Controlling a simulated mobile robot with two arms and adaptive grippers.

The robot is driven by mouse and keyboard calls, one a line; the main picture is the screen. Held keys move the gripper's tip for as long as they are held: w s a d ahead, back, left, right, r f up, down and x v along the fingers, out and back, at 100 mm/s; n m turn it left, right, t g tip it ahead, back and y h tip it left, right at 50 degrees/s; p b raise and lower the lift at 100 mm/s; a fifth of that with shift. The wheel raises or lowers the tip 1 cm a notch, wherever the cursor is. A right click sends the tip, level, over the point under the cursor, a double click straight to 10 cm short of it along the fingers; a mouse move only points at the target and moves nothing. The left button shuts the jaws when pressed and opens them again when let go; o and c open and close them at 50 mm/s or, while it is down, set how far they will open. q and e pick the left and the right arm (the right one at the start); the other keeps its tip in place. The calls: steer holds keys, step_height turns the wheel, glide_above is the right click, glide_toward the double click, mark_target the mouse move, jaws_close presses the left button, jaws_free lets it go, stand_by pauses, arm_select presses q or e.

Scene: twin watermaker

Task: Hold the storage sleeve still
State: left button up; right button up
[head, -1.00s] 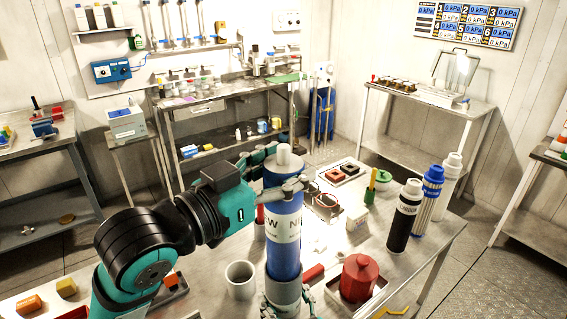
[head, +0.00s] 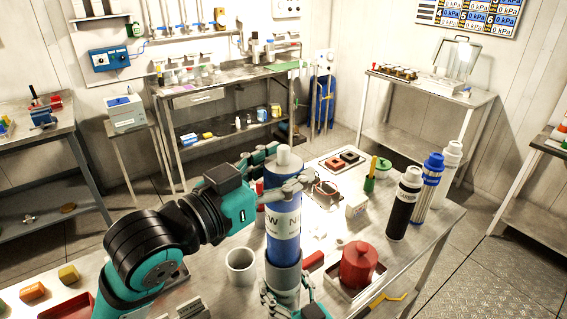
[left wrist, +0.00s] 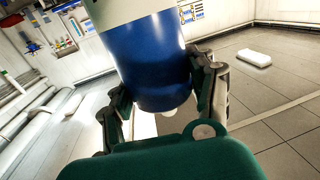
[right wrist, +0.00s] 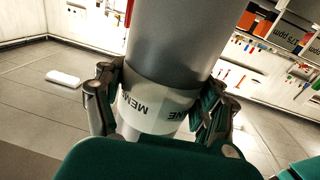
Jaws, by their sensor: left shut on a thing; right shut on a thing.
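A blue cylinder (head: 283,248) with a white lettered band stands upright in the middle of the head view. Its lower end is inside the grey storage sleeve (head: 284,277). My left gripper (head: 284,188) is shut around the cylinder's upper part. The blue cylinder fills the top of the left wrist view (left wrist: 155,65), between the fingers. My right gripper (head: 288,305) is shut on the sleeve, low at the bottom edge of the head view. In the right wrist view the grey sleeve (right wrist: 175,40) has a white lettered band between the fingers. The sleeve's lower end is hidden in the head view.
A white mug (head: 240,265) stands just left of the sleeve. A red lidded pot (head: 358,264) in a tray stands to the right. Black (head: 404,205), blue-banded (head: 428,190) and white (head: 448,175) cylinders stand at the table's right edge.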

mark_target(272, 251)
arm_select(q)
steer(key=shift+f, duration=7.65)
steer(key=o, duration=1.1)
steer(key=shift+f, duration=0.1)
steer(key=shift+c, duration=0.2)
steer(key=shift+o, duration=0.4)
steer(key=shift+f, duration=0.15)
steer(key=shift+s, duration=0.1)
steer(key=v, duration=1.2)
